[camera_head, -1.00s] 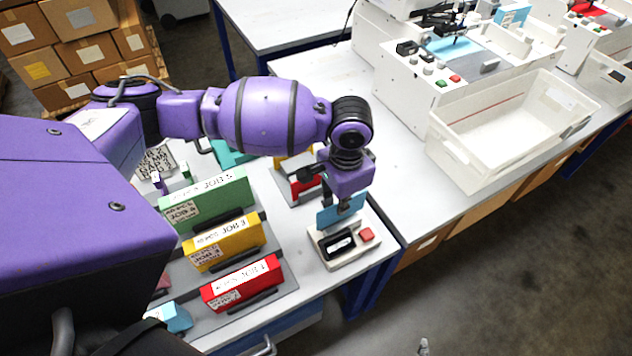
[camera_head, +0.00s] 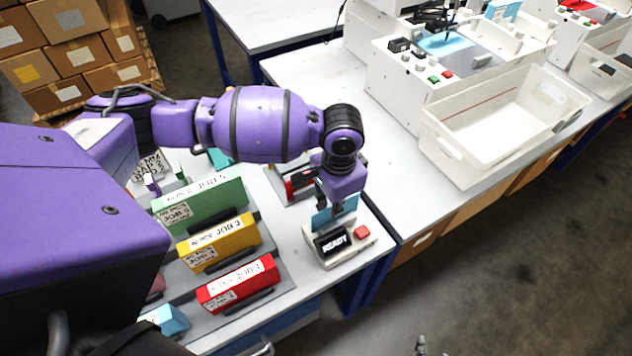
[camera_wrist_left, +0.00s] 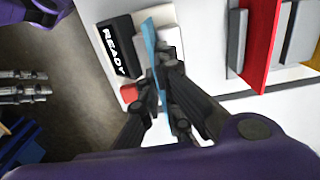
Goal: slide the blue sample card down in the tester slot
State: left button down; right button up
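The blue sample card (camera_head: 335,217) stands upright at the back part of the tester (camera_head: 352,250), its lower edge at the slot. The left wrist view shows the card (camera_wrist_left: 149,40) edge-on between the fingers of my left gripper (camera_wrist_left: 164,75), which is shut on it. In the head view this gripper (camera_head: 338,200) is just above the tester, partly hidden by its own wrist. The tester's black display (camera_head: 333,241) reads READY, beside a red button (camera_head: 361,232). How deep the card sits is hidden. My right gripper (camera_wrist_left: 22,84) is empty, away from the tester; its opening is unclear.
Green (camera_head: 203,203), yellow (camera_head: 220,243) and red (camera_head: 238,283) job blocks stand in a rack left of the tester. A white bin (camera_head: 470,165) and plotter (camera_head: 400,85) are on the table behind right. The table edge is close to the tester's right.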

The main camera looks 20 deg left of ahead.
pick_arm(q)
jog(key=shift+f, duration=0.55)
jog(key=c, duration=1.9)
grip_release()
jog(key=shift+o, duration=0.2)
notch_tip(320, 180, up, 12)
